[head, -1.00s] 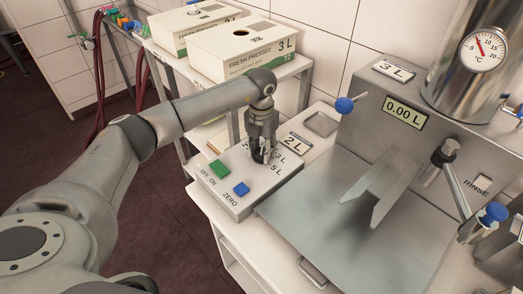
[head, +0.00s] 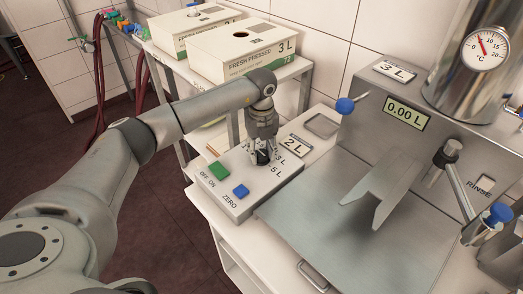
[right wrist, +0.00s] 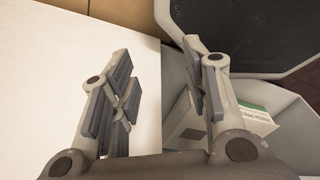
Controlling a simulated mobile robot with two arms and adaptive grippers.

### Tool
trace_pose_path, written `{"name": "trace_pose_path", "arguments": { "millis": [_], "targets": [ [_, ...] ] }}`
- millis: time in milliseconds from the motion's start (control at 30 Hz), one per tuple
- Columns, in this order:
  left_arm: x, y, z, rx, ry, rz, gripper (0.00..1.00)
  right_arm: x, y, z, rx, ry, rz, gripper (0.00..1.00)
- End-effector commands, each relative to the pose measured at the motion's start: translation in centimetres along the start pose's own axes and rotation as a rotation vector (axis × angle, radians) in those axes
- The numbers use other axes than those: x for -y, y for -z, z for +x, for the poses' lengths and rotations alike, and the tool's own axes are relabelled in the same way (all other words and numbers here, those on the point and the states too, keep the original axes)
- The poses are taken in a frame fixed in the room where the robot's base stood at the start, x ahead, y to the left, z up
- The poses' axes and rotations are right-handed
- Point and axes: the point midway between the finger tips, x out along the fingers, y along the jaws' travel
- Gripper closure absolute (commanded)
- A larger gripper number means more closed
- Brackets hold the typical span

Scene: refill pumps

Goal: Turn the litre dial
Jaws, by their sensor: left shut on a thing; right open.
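The control box (head: 228,196) stands at the left of the worktop, with a green OFF/ON button (head: 219,170) and a blue ZERO button (head: 241,190). The dark litre dial (head: 262,157) sits near its far end, partly hidden by my fingers. Printed marks 3 L and 5 L show to its right; other marks and the dial's pointer are hidden. My left gripper (head: 263,152) points down over the dial and is shut on it. The display (head: 404,113) reads 0.00 L. My right gripper (right wrist: 160,88) is open and empty in the right wrist view.
A metal tray surface (head: 330,238) with an angled plate (head: 376,196) lies right of the box. Cartons (head: 245,50) stand on the shelf behind. A grey bin (right wrist: 285,120) shows below my right gripper.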

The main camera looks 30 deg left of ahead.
Motion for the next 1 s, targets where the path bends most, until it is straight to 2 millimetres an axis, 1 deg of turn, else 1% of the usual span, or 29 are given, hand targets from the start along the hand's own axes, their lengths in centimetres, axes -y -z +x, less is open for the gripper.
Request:
{"name": "trace_pose_path", "arguments": {
  "millis": [233, 700, 733, 900, 1000],
  "targets": [
    [0.05, -0.11, -0.16, 0.003, 0.003, -0.066, 0.88, -0.11, -0.02, 0.01, 0.0, -0.001, 0.0, 0.57],
    [0.06, -0.13, -0.16, 0.003, 0.004, -0.08, 0.88, -0.22, -0.04, 0.01, 0.0, -0.003, 0.0, 0.57],
    [0.06, -0.13, -0.17, 0.003, 0.004, -0.08, 0.62, -0.22, -0.04, 0.01, 0.0, -0.003, 0.0, 0.57],
    [0.04, -0.09, -0.12, 0.002, 0.003, -0.078, 0.42, -0.22, -0.04, 0.02, 0.0, -0.003, 0.0, 0.57],
    [0.03, -0.06, -0.08, 0.002, 0.002, -0.077, 0.42, -0.22, -0.04, 0.02, 0.0, -0.003, 0.0, 0.57]
  ]
}}
